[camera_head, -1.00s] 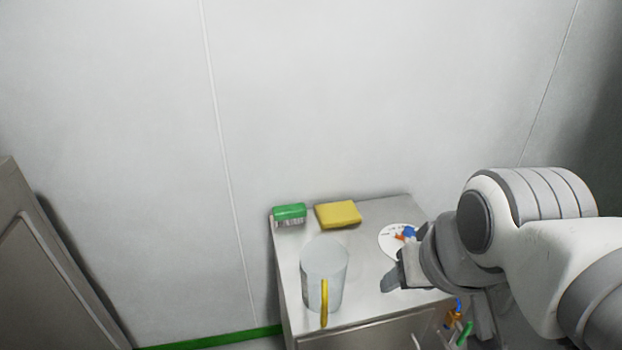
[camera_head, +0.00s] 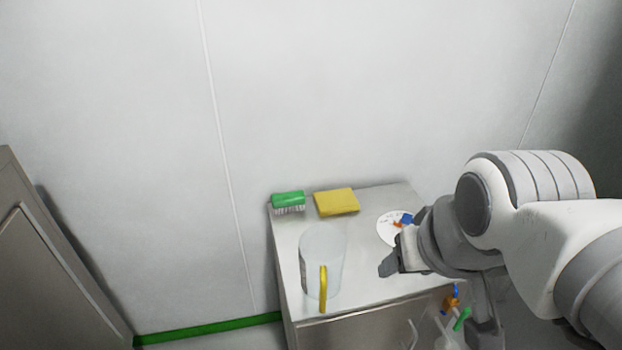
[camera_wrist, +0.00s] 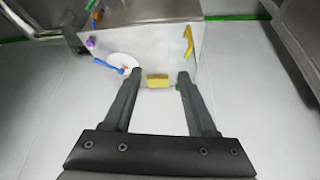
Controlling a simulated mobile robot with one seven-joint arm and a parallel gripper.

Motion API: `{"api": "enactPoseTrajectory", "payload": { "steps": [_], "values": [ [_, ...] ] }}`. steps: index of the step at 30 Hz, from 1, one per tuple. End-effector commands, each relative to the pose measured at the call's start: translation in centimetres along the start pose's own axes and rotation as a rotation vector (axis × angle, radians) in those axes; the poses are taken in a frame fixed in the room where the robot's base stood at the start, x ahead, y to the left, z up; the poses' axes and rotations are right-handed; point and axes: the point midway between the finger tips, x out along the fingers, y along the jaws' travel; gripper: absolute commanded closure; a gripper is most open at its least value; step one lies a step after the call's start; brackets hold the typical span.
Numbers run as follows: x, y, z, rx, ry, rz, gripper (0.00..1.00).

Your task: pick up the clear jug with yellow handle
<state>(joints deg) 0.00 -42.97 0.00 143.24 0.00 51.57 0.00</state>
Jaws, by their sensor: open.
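The clear jug (camera_head: 318,252) stands upright on the steel cabinet top (camera_head: 352,285), near its left front part. Its yellow handle (camera_head: 323,288) faces the front edge. In the wrist view the yellow handle (camera_wrist: 188,42) shows beyond and right of my fingers; the clear body is hard to make out there. My gripper (camera_head: 388,266) is open and empty, to the right of the jug and apart from it. In the wrist view the two fingers of my gripper (camera_wrist: 155,80) are spread wide with nothing held between them.
A green brush (camera_head: 288,200) and a yellow sponge (camera_head: 337,202) lie at the cabinet's back edge by the wall. A white disc (camera_head: 388,228) with blue and orange items lies beside my gripper. Colourful items (camera_head: 456,310) hang at the cabinet's right side. Another grey cabinet (camera_head: 50,270) stands left.

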Motion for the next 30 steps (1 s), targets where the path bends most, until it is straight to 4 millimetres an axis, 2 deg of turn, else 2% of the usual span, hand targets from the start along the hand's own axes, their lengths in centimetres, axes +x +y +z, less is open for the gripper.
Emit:
{"api": "enactPoseTrajectory", "payload": {
  "steps": [1, 3, 7, 10, 20, 23, 30],
  "values": [
    [0.0, 0.0, 0.0, 0.000, 0.000, 0.000, 0.44],
    [0.1, 0.0, 0.0, 0.006, -0.003, -0.002, 0.53],
    [1.1, -0.2, 0.1, 0.085, -0.050, -0.026, 0.53],
    [2.8, -0.5, 0.1, 0.229, -0.129, -0.067, 0.53],
    [9.4, -1.3, -1.3, 0.888, -0.456, -0.223, 0.53],
    [11.3, -1.2, -0.9, 1.110, -0.591, -0.286, 0.53],
    [15.3, 0.2, -1.8, 1.636, -0.866, -0.494, 0.53]
  ]
}}
